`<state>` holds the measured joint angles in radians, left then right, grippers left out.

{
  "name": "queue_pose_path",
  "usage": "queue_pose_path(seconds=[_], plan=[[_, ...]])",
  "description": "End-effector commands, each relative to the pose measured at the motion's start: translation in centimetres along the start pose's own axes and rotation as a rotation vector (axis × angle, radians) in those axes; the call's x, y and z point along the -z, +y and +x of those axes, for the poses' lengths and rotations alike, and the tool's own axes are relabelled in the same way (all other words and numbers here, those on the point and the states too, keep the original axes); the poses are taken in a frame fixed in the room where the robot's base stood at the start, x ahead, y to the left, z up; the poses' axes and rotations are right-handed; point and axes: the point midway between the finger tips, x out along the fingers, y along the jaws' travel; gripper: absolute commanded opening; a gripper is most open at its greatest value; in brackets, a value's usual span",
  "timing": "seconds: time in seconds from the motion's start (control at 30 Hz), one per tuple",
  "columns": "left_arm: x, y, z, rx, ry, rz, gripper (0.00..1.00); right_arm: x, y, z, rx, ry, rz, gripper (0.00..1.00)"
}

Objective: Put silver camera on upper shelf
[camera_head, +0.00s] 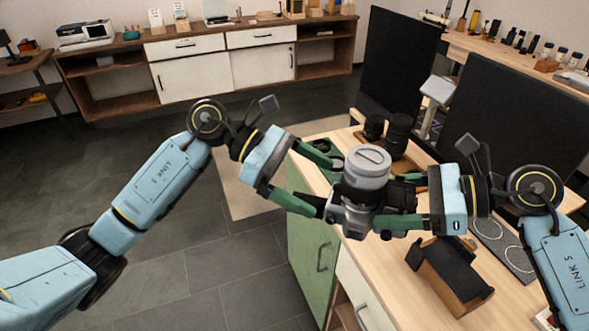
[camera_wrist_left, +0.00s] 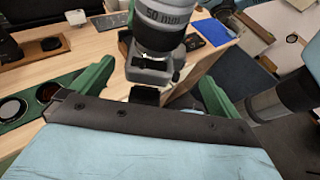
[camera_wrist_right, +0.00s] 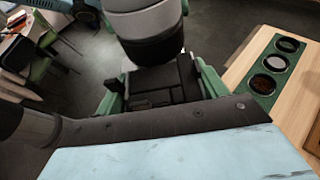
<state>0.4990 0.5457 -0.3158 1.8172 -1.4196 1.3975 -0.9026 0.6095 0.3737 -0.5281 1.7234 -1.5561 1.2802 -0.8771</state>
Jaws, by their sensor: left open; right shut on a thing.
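The silver camera (camera_head: 352,214) has a large grey lens (camera_head: 366,168) pointing up and is held above the wooden table. My right gripper (camera_head: 402,205) is shut on its right side. My left gripper (camera_head: 325,188) is open at its left side; I cannot tell whether its fingers touch the camera. In the left wrist view the camera (camera_wrist_left: 150,68) shows between and beyond the open green fingers. In the right wrist view the camera's dark body (camera_wrist_right: 165,82) sits between the green fingers. The camera's underside is hidden.
The wooden tabletop (camera_head: 440,215) holds black lenses (camera_head: 398,130), a brown-black box (camera_head: 450,272) and a grey mat with rings (camera_head: 505,245). Dark upright panels (camera_head: 515,110) stand behind it. A raised wooden shelf (camera_head: 475,44) with bottles is at upper right. The floor at left is clear.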

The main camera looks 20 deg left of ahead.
Motion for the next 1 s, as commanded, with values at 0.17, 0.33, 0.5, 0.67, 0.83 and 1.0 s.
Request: queue_pose_path(seconds=[0.17,0.33,0.5,0.67,0.83,1.0], plan=[[-0.1,0.0,3.7,0.003,-0.005,-0.002,1.0,-0.4,-0.1,-0.1,0.002,-0.008,-0.004,0.26],[-0.1,0.0,6.4,0.001,-0.005,-0.004,1.0,-0.4,-0.1,-0.1,0.002,-0.008,-0.004,0.26],[-0.1,0.0,8.1,0.0,-0.003,-0.004,1.0,-0.4,-0.1,-0.1,0.002,-0.008,-0.004,0.26],[-0.1,0.0,8.6,-0.001,-0.003,-0.004,1.0,-0.4,-0.1,-0.1,0.002,-0.008,-0.004,0.26],[0.0,0.0,8.6,-0.001,-0.002,-0.004,1.0,-0.4,-0.1,-0.1,0.002,-0.008,-0.004,0.26],[0.0,0.0,8.6,-0.001,-0.003,-0.004,0.84,-0.4,-0.1,-0.1,0.002,-0.008,-0.004,0.26]])
